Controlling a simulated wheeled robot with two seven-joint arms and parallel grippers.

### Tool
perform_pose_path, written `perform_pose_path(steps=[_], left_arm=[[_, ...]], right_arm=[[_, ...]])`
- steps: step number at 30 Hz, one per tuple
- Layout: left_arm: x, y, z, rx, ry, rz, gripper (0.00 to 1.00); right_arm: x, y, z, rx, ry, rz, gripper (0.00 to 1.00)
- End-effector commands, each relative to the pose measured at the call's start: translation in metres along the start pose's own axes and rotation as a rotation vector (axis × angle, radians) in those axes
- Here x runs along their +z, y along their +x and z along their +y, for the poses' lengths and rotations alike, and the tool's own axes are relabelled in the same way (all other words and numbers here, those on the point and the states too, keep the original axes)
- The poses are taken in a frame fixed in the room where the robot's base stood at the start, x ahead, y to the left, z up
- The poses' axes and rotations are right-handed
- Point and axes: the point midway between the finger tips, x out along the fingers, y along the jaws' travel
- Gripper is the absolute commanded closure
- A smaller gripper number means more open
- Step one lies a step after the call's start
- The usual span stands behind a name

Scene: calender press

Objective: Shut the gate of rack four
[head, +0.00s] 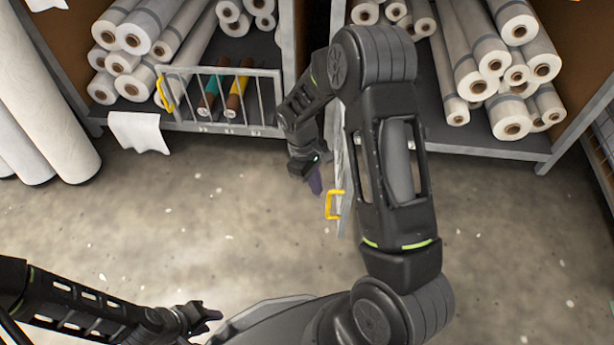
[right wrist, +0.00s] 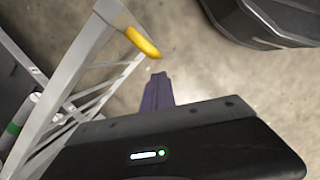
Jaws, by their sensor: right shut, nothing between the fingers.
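A grey barred gate (head: 343,200) with a yellow handle (head: 333,205) stands swung out into the room, seen nearly edge-on. My right arm hides much of it and its hinge side. My right gripper (head: 314,182), with purple fingers, is shut and empty just left of this gate. In the right wrist view the gate's bars (right wrist: 85,85) and yellow handle (right wrist: 143,42) lie left of and above the purple fingers (right wrist: 158,92), apart from them. My left gripper (head: 200,317) is low over the floor, far from the gate; its opening is unclear. No rack number is readable.
White rolls (head: 505,75) fill the right rack. A white cloth (head: 138,131) hangs at the left rack's edge. Large rolls (head: 45,95) stand far left. The floor (head: 210,210) between is clear.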

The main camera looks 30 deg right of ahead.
Motion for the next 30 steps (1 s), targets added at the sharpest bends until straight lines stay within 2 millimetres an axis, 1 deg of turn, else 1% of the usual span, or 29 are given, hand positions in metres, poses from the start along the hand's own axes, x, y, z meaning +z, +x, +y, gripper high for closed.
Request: perform_pose_path(steps=[3, 6, 20, 23, 26, 30], left_arm=[[-0.001, 0.003, -0.002, -0.001, -0.001, 0.001, 0.66], [-0.001, 0.003, -0.002, -0.001, -0.001, 0.002, 0.66], [-0.001, 0.002, -0.001, -0.001, -0.001, 0.002, 0.66], [0.0, 0.0, -0.001, -0.001, -0.001, 0.001, 0.66], [0.0, -0.002, 0.001, 0.0, 0.0, -0.001, 0.66], [0.002, -0.007, 0.004, 0.002, 0.002, -0.004, 0.66]], right_arm=[[0.01, 0.003, 0.0, 0.0, 0.0, 0.001, 1.0], [0.015, 0.004, 0.0, 0.0, 0.0, 0.001, 1.0], [0.018, 0.004, 0.001, 0.001, -0.006, 0.0, 1.0], [0.025, 0.005, 0.004, 0.005, -0.021, -0.001, 1.0], [0.035, 0.007, 0.009, 0.011, -0.046, -0.001, 1.0], [0.059, 0.012, 0.021, 0.025, -0.106, -0.002, 1.0]])
